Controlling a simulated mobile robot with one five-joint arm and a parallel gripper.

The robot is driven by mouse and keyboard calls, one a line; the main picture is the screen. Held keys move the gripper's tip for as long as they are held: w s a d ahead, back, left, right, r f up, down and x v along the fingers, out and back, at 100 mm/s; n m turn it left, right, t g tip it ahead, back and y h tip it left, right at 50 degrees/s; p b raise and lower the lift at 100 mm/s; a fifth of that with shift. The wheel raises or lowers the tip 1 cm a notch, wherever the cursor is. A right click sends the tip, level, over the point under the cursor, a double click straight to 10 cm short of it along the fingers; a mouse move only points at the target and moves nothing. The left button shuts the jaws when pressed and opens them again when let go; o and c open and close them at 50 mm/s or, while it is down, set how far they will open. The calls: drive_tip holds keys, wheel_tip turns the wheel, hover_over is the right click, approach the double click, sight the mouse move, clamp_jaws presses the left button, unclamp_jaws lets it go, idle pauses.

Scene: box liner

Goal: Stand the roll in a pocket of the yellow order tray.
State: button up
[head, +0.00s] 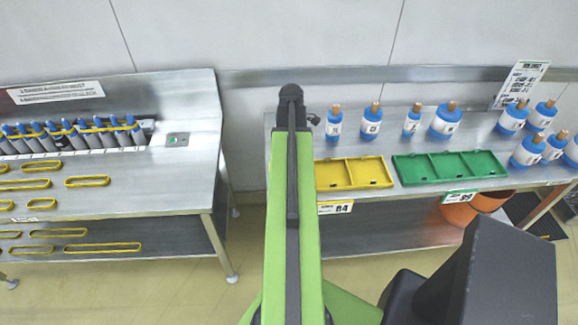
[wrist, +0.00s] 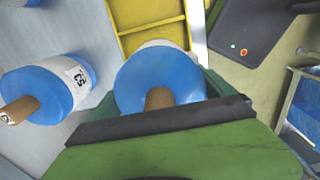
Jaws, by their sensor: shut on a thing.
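The roll (wrist: 140,75) is blue with a brown core and shows close up in the wrist view, pressed against the dark jaw edge of my gripper (wrist: 160,115). My gripper is shut on it. The yellow order tray (wrist: 152,26) lies just beyond the roll in the wrist view, which overlaps the tray's near end. My green arm reaches toward the bench there and hides the gripper and held roll.
A green tray (head: 450,166) lies right of the yellow one. Several blue rolls with white labels stand along the bench; one (wrist: 50,92) is left of the held roll in the wrist view. A left bench (head: 165,170) carries yellow loops and a row of blue-topped items.

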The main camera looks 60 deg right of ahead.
wheel_tip(320, 180, down, 4)
drive_tip(key=b, duration=0.4)
drive_tip(key=shift+f, duration=0.15)
drive_tip(key=shift+r, duration=0.2)
drive_tip(key=shift+f, duration=0.15)
drive_tip(key=o, duration=1.7)
drive_tip(key=shift+o, duration=0.2)
wheel_tip(320, 180, up, 12)
drive_tip(key=p, duration=1.2)
drive_tip(key=shift+r, duration=0.25)
drive_tip(key=shift+f, duration=0.1)
